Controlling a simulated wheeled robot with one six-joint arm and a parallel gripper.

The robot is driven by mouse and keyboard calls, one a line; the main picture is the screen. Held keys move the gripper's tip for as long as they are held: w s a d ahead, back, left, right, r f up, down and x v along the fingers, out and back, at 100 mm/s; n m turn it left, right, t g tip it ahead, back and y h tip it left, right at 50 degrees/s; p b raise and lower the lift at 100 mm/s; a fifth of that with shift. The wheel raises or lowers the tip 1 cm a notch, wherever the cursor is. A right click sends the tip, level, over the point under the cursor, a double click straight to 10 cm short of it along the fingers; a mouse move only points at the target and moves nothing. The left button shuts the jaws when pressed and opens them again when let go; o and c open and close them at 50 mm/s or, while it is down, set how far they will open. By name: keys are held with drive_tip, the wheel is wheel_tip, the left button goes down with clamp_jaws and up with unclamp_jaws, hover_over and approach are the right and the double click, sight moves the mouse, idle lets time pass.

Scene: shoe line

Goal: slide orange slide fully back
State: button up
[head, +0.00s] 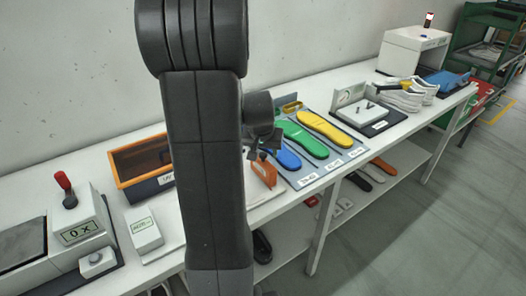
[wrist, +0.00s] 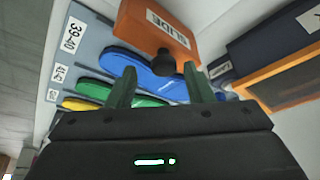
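The orange slide (head: 265,172) stands on the table just right of my arm in the head view, partly hidden by my gripper. In the wrist view the orange slide (wrist: 150,27) is at the top, with a "SLIDE" label and a dark round knob (wrist: 165,63) on its near face. My gripper (wrist: 160,72) is open, its two fingers apart with the knob showing between the fingertips. I see gaps on both sides of the knob; how deep it sits between the fingers I cannot tell. In the head view my gripper (head: 263,147) is dark and small above the slide.
A size board (head: 330,165) with blue, green and yellow insoles lies right of the slide. An orange-framed box (head: 118,168) stands left, partly behind my arm. White shoes (head: 405,98) stand farther right.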

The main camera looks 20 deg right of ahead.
drive_tip(key=shift+a+r, duration=0.1)
drive_tip(key=v, duration=1.3)
drive_tip(key=shift+r, duration=0.35)
drive_tip(key=shift+s+f, duration=0.1)
drive_tip(key=x, duration=1.3)
drive_tip(key=shift+f, duration=0.35)
drive_tip(key=shift+a+f, duration=0.1)
drive_tip(key=shift+a, duration=0.2)
drive_tip(key=shift+s+a, duration=0.15)
drive_tip(key=shift+a, duration=0.25)
drive_tip(key=shift+s, duration=0.1)
